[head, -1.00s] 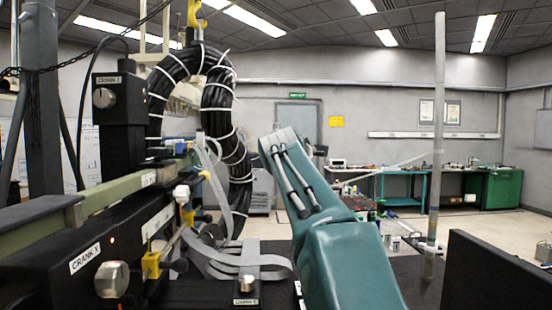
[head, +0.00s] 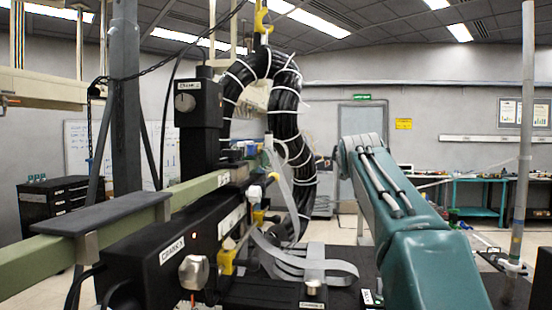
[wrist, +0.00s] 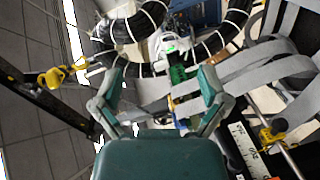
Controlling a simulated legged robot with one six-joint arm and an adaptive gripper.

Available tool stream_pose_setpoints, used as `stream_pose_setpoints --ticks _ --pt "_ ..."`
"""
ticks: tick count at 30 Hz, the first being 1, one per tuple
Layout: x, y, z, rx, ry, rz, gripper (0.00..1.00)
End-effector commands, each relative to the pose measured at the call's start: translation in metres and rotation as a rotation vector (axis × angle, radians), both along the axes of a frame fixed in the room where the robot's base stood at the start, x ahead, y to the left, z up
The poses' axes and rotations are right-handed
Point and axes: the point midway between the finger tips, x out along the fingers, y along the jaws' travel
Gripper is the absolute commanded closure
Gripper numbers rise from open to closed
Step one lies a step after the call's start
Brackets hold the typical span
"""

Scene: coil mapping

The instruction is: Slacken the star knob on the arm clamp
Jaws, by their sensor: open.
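My gripper (wrist: 162,70) is open in the wrist view, its two teal-and-grey fingers spread with nothing held. Between and beyond the fingers are a white fitting with a green part (wrist: 176,72), black coil cable and grey ribbon straps. Yellow clamp-like pieces show at the left (wrist: 52,78) and right (wrist: 268,136) of the wrist view, both outside the fingers. In the head view a yellow fitting (head: 227,262) sits on the black rail. I cannot tell which piece is the star knob. In the head view my gripper is hidden behind my teal arm.
The cable-tied black coil (head: 290,110) hangs behind the rail. The black crank X housing (head: 150,260) with its silver knob (head: 193,271) stands at front left. Loose grey straps (head: 305,265) lie in front of the coil. A pale upright pole (head: 524,130) stands at right.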

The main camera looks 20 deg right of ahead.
Motion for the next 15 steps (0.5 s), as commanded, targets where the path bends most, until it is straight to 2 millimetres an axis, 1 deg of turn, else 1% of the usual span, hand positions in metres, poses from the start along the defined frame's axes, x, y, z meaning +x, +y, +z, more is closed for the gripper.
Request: stream_pose_setpoints --ticks 5,8,11,15 --pt "-0.006 0.003 0.023 -0.203 -0.027 -0.014 0.06" --pt "-0.01 0.01 0.04 -0.357 -0.045 -0.012 0.06" --pt "-0.013 0.021 0.055 -0.511 -0.06 0.001 0.06" --pt "-0.016 0.041 0.073 -0.723 -0.076 0.037 0.06"
